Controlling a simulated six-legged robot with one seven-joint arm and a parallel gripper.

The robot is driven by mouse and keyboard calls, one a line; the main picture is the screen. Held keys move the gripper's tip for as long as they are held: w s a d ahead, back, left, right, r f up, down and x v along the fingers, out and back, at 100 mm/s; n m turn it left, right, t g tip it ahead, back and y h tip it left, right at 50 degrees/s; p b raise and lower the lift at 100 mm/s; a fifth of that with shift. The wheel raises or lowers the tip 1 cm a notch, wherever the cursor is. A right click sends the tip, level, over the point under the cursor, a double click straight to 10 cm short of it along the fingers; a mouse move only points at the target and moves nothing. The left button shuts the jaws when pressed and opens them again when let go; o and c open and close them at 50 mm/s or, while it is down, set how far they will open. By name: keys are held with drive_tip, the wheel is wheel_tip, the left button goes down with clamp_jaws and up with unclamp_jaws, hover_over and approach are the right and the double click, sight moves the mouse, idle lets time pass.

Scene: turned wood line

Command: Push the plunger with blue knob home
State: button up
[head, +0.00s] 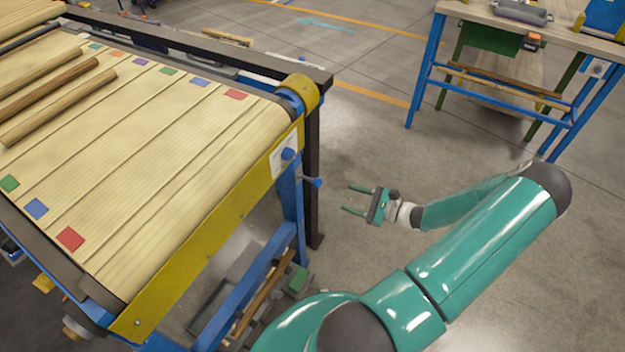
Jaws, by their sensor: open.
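A blue knob (317,182) on a short rod sticks out to the right near the blue leg at the corner of the wood line; it looks like the plunger, drawn out. Another blue knob (288,154) sits just above it, on a white plate on the yellow side rail. My gripper (346,198) is to the right of the knobs, its two green fingers spread apart and pointing left. It is open and empty, with a gap between its fingertips and the nearer knob. Nothing hides either knob.
A dark post (313,170) stands behind the nearer knob. A blue-framed bench (430,70) is at the upper right. Clear concrete floor lies between it and the line.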

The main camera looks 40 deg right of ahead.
sight(321, 183)
drive_tip(key=shift+m+t+h, duration=0.5)
drive_tip(key=shift+m+t, duration=0.2)
drive_tip(key=shift+m, duration=0.1)
drive_tip(key=x, duration=0.4)
drive_tip(key=f+x, duration=0.1)
drive_tip(key=x, duration=0.4)
drive_tip(key=d+x, duration=0.1)
drive_tip(key=x, duration=0.3)
drive_tip(key=shift+w+f, duration=0.15)
drive_tip(key=shift+w, duration=0.25)
drive_tip(key=shift+c, duration=0.2)
clamp_jaws()
drive_tip(key=shift+x, duration=1.7)
